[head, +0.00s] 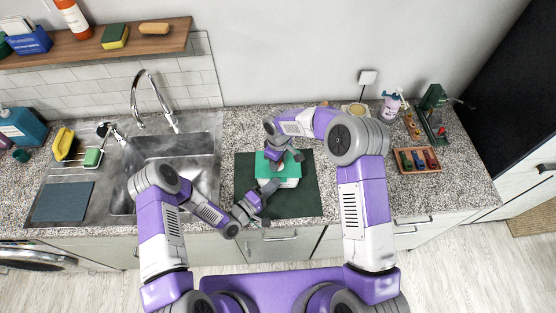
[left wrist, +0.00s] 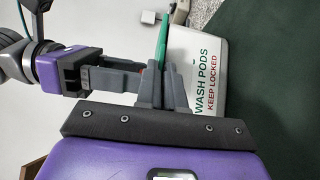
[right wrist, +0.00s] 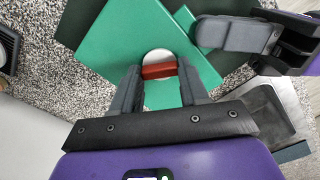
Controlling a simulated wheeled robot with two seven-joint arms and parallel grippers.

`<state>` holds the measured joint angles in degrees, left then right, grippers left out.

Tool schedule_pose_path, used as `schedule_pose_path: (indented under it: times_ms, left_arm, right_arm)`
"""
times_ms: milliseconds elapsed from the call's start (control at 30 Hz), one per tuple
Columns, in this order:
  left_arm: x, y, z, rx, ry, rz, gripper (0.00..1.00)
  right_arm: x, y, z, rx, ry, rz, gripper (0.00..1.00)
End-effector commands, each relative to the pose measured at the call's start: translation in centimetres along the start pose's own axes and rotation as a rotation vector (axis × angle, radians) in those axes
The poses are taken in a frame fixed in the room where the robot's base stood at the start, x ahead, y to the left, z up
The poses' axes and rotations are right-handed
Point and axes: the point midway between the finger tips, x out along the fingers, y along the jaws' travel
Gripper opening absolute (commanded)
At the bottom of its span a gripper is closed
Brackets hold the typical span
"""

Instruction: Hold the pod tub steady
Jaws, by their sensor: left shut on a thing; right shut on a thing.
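The pod tub (head: 290,183) is a white box with a green lid on the dark green mat (head: 304,205). In the left wrist view the tub (left wrist: 208,72) shows the words "WASH PODS KEEP LOCKED". My left gripper (head: 271,187) is shut on the tub at its near side; its fingers partly hide the contact. My right gripper (head: 280,164) comes from above. In the right wrist view its fingers stand either side of a white round dial with a red bar (right wrist: 158,70) on the green lid (right wrist: 125,42), shut on that dial.
A sink (head: 180,150) with a tap is to the left. The mat around the tub is mostly clear.

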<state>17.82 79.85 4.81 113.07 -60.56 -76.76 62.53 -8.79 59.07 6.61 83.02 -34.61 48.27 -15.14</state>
Motion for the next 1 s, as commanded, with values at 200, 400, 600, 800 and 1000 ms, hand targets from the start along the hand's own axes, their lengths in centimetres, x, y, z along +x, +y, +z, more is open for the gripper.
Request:
schedule_pose_path:
  times_ms: [200,400,600,800,1000]
  left_arm:
    - [-0.03,-0.05,-0.10,0.001,0.002,-0.002,0.00]
    - [-0.03,-0.06,-0.10,0.000,0.003,-0.002,0.00]
    - [-0.03,-0.07,-0.10,0.000,0.003,-0.002,0.00]
    - [-0.04,-0.08,-0.11,0.000,0.003,-0.003,0.00]
    - [-0.04,-0.08,-0.11,0.000,0.003,-0.003,0.00]
  right_arm:
    - [-0.06,0.04,0.02,-0.201,0.000,0.000,0.14]
    - [-0.06,0.04,0.02,-0.366,-0.001,0.000,0.14]
    - [-0.06,0.04,0.03,-0.488,-0.001,-0.001,0.14]
    - [-0.05,0.07,0.05,-0.564,-0.002,-0.001,0.14]
    - [-0.05,0.08,0.05,-0.596,-0.002,-0.001,0.14]
